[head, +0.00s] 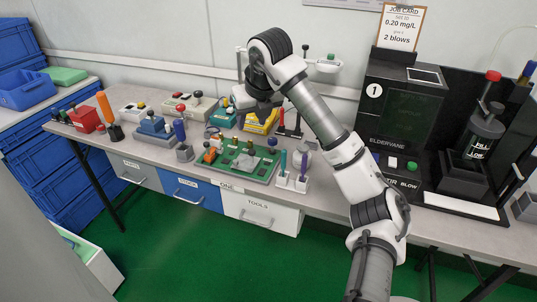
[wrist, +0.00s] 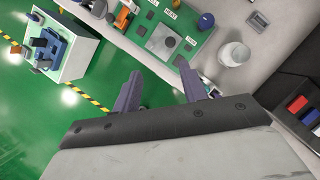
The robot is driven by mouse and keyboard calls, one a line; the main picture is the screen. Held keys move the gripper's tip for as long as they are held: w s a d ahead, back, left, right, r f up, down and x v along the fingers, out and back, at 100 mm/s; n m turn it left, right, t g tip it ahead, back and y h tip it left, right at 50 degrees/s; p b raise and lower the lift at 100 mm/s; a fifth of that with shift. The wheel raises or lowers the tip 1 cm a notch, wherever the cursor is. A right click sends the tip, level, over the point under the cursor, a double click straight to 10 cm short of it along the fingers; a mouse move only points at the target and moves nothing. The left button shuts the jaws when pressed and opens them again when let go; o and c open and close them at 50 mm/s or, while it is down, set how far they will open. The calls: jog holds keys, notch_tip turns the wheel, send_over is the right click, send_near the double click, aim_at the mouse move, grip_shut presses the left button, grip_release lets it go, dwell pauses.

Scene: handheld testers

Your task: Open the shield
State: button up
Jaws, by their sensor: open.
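No part is labelled as a shield. A black tester (head: 400,85) marked "1" and "ELDERVANE" stands on the bench at the right in the head view. Its front has a dark, flat panel (head: 412,115) that could be the shield; I cannot tell whether it is shut. My gripper (head: 258,110) hangs over the middle of the bench, well left of the tester. In the wrist view my gripper (wrist: 161,72) is open, with nothing between its fingers.
A green board (head: 245,160) with small parts lies below my gripper. A "STIR"/"BLOW" control box (head: 400,175) sits before the tester. A dark stand with a cylinder (head: 480,140) is to its right. A job card (head: 401,25) stands behind. Coloured tools crowd the bench's left.

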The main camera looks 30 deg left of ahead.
jog(key=d, duration=0.1)
jog(key=p, duration=0.2)
send_near(252, 151)
jog(key=x, duration=0.7)
jog(key=shift+a+f, duration=0.2)
jog(key=shift+f, duration=0.15)
jog(key=shift+c, duration=0.3)
grip_shut()
